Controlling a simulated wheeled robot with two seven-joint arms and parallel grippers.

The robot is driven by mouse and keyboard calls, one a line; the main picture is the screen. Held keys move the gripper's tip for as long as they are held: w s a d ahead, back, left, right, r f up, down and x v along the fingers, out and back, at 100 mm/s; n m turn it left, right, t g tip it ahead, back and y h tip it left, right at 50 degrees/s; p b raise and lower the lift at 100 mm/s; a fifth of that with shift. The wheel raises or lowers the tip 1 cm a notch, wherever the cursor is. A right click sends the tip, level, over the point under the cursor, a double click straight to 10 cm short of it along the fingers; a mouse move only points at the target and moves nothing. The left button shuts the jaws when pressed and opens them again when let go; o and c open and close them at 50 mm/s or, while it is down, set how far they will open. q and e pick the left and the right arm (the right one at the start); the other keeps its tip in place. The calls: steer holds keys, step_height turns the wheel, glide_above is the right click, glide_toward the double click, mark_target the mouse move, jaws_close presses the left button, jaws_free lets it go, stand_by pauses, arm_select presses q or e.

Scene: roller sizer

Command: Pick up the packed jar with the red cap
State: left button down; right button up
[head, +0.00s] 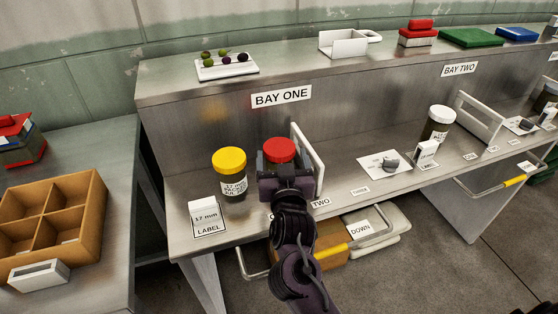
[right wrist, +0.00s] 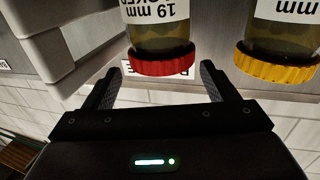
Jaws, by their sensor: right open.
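The jar with the red cap (head: 280,150) stands on the Bay One shelf, its body mostly hidden behind my right gripper (head: 284,170) in the head view. In the right wrist view, which looks upside down, the red-capped jar (right wrist: 158,35) has a white label reading 19 mm. My right gripper is open, with one finger on each side of the jar's line; I cannot tell whether they touch it. A jar with a yellow cap (head: 229,161), labelled 17 mm, stands just left and also shows in the wrist view (right wrist: 278,65). My left gripper is not in view.
A white upright divider (head: 308,158) stands close to the right of the red-capped jar. A 17 mm label card (head: 206,218) sits at the shelf's left front. A white-capped jar (head: 439,124) stands farther right. A wooden divided box (head: 92,205) lies on the left table.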

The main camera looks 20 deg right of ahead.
mark_target(279, 147)
steer(key=x, duration=0.4)
steer(key=shift+a+f, duration=0.15)
steer(key=shift+f, duration=0.05)
steer(key=shift+w+f, duration=0.1)
steer(key=shift+w, duration=0.25)
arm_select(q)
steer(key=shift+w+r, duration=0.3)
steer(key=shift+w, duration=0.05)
arm_select(e)
steer(key=c, duration=1.3)
arm_select(q)
steer(key=shift+p, duration=0.3)
arm_select(e)
steer(key=shift+c, duration=0.2)
